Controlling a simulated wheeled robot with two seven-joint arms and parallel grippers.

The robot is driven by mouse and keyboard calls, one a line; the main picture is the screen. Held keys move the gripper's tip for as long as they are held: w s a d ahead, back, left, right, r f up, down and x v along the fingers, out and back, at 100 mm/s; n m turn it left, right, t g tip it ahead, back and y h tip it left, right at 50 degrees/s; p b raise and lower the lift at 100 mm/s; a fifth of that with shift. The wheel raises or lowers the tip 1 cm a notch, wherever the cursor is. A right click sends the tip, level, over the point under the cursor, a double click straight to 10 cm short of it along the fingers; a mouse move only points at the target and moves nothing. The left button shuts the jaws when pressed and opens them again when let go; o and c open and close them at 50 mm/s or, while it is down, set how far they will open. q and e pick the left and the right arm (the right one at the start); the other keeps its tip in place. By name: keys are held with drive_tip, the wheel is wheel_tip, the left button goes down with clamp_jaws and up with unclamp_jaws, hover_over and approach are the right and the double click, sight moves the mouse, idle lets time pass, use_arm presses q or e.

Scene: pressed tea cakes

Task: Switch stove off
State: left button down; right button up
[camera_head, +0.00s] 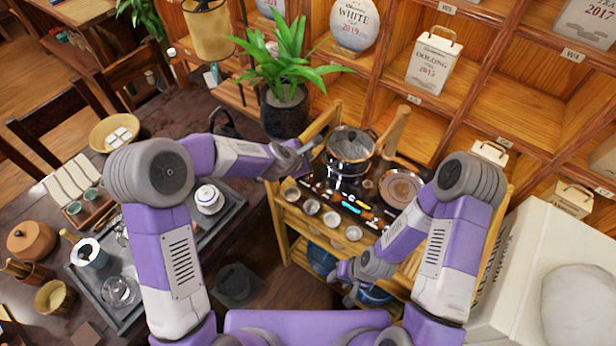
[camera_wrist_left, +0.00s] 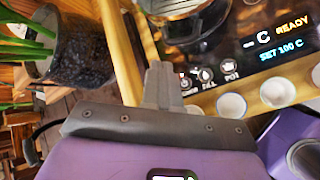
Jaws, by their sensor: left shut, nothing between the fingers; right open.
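The stove (camera_head: 340,198) is a black cooktop on a wooden cart, with lit controls along its front edge. A glass pot (camera_head: 350,146) with a lid stands on the stove. My left gripper (camera_head: 304,150) is shut and empty at the left side of the stove; its fingertips (camera_wrist_left: 159,72) appear close to the panel's icon end. Whether they touch is unclear. My right gripper (camera_head: 349,291) is open, low in front of the cart.
Several small cups (camera_head: 332,219) stand along the cart front, near the panel. A potted plant (camera_head: 285,108) is close to my left gripper. A metal plate (camera_head: 401,187) lies right of the pot. A tea table (camera_head: 228,222) is at left; a white box (camera_head: 540,250) at right.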

use_arm(q)
drive_tip(key=shift+f, duration=0.1)
drive_tip(key=b, duration=0.7)
hover_over(307, 181)
wheel_tip(307, 181, down, 8)
drive_tip(key=shift+r, duration=0.25)
drive_tip(key=shift+f+b, duration=0.45)
drive_tip(key=shift+f, duration=0.2)
idle(0.9)
drive_tip(key=shift+f+b, duration=0.4)
drive_tip(key=shift+b, duration=0.05)
drive_tip(key=shift+f+b, duration=0.3)
idle(0.4)
drive_tip(key=shift+r, duration=0.15)
drive_tip(key=shift+s+r+p, duration=0.1)
drive_tip(key=shift+r+p, duration=0.5)
drive_tip(key=shift+r, duration=0.1)
